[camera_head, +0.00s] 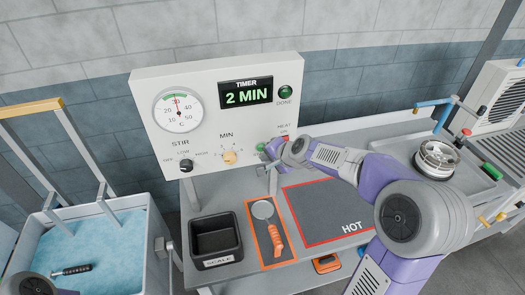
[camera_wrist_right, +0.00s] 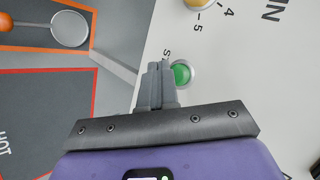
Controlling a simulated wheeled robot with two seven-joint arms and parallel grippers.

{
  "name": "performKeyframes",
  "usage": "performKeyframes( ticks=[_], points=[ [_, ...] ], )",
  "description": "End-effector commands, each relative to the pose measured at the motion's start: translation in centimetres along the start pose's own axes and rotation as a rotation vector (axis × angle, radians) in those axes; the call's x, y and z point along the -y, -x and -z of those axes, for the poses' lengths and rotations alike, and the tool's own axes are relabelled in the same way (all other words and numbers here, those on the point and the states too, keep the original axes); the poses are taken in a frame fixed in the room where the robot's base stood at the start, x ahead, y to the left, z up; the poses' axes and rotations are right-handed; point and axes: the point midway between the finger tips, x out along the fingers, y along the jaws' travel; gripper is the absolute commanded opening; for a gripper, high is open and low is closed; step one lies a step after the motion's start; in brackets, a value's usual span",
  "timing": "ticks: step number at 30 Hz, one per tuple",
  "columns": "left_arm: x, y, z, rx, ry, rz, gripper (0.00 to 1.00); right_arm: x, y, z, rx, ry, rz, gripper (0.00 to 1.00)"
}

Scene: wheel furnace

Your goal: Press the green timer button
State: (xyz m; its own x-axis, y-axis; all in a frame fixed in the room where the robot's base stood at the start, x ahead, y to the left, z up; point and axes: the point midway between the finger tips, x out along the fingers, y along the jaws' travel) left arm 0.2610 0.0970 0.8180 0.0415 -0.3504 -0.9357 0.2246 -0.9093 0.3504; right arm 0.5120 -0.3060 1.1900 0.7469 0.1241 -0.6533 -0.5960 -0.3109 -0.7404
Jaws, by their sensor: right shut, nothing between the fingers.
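The green timer button (camera_head: 261,147) is on the lower right of the white control panel (camera_head: 205,72), right of the yellow MIN dial (camera_head: 229,157). In the right wrist view the green button (camera_wrist_right: 181,74) sits in a pale ring, just right of my fingertips. My right gripper (camera_head: 266,167) is shut and empty, close to the panel face by the button. Its closed fingers also show in the right wrist view (camera_wrist_right: 158,68). I cannot tell whether they touch the panel. The timer display (camera_head: 247,95) reads 2 MIN. My left gripper is not in view.
A red HEAT switch (camera_head: 285,138) is close to my right wrist. The HOT mat (camera_head: 325,215), an orange-handled tool (camera_head: 275,233) and a black SCALE bin (camera_head: 215,258) lie below. A blue-filled tub (camera_head: 100,240) stands at the left.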

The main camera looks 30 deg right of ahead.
Motion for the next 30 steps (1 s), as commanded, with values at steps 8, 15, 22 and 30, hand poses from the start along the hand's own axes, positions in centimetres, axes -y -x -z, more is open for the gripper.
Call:
performKeyframes(
  ticks=[8,15,22,30],
  points=[
    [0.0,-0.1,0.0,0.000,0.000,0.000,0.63,-0.1,0.2,-0.1,0.000,0.000,0.001,0.00],
    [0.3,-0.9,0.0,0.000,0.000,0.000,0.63,-1.3,1.7,-1.3,0.000,0.001,0.001,0.00],
    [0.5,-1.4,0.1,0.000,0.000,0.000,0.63,-2.4,3.3,-2.4,0.000,0.001,0.001,0.00],
    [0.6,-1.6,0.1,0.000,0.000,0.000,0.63,-3.0,4.2,-3.1,0.000,0.000,0.000,0.00]
  ],
)
